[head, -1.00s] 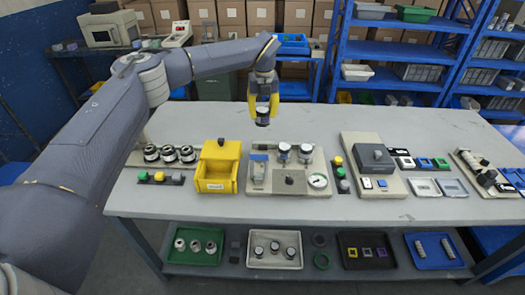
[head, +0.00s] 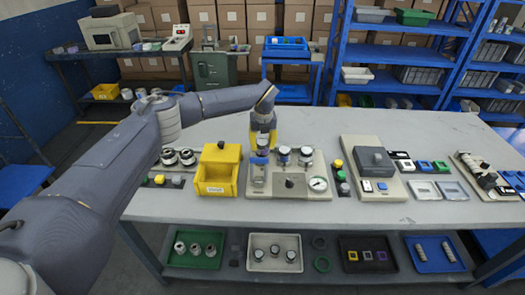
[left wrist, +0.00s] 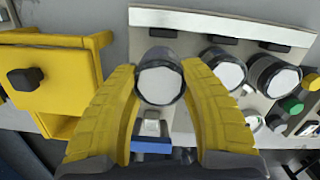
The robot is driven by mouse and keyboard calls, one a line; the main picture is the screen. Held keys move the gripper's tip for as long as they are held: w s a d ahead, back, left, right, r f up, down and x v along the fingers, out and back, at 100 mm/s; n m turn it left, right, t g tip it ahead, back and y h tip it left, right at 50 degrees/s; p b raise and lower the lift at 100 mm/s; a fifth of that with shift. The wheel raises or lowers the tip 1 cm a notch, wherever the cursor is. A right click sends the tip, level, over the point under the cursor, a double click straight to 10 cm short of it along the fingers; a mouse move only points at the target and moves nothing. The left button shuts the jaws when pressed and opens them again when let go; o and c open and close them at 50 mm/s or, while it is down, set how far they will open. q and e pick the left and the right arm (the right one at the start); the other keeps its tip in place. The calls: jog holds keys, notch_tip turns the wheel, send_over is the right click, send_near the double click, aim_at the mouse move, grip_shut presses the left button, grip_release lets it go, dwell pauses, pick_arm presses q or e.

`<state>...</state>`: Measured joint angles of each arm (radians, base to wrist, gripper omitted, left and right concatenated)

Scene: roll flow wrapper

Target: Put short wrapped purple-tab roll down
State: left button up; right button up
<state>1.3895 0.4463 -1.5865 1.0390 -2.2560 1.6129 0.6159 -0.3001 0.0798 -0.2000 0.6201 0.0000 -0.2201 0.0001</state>
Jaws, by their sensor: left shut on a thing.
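My left gripper (head: 262,142) is over the left end of the beige station plate (head: 316,193). In the left wrist view its yellow fingers (left wrist: 163,85) are closed around a short dark roll with a pale round top (left wrist: 160,80). The roll is at the plate's left end, in line with two similar white-topped rolls (head: 283,153) (head: 305,154). I cannot tell whether it touches the plate. No purple tab can be made out. My right gripper is not in view.
A yellow bin (head: 216,184) stands just left of the plate. A blue block (left wrist: 151,146) is on the plate close to the held roll. A dial gauge (head: 318,184) and coloured buttons (head: 340,176) lie to the right. The table's back area is clear.

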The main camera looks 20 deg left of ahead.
aim_at(263, 150)
pick_arm(q)
jog(key=shift+f, duration=1.65)
jog(key=shift+f, duration=0.15)
jog(key=o, duration=1.2)
jog(key=shift+o, duration=0.2)
jog(key=r, duration=0.4)
jog(key=s+r, duration=0.1)
jog(key=r, duration=0.7)
jog(key=shift+s+d+r, duration=0.1)
jog(key=shift+s+d, duration=0.1)
jog(key=shift+d, duration=0.15)
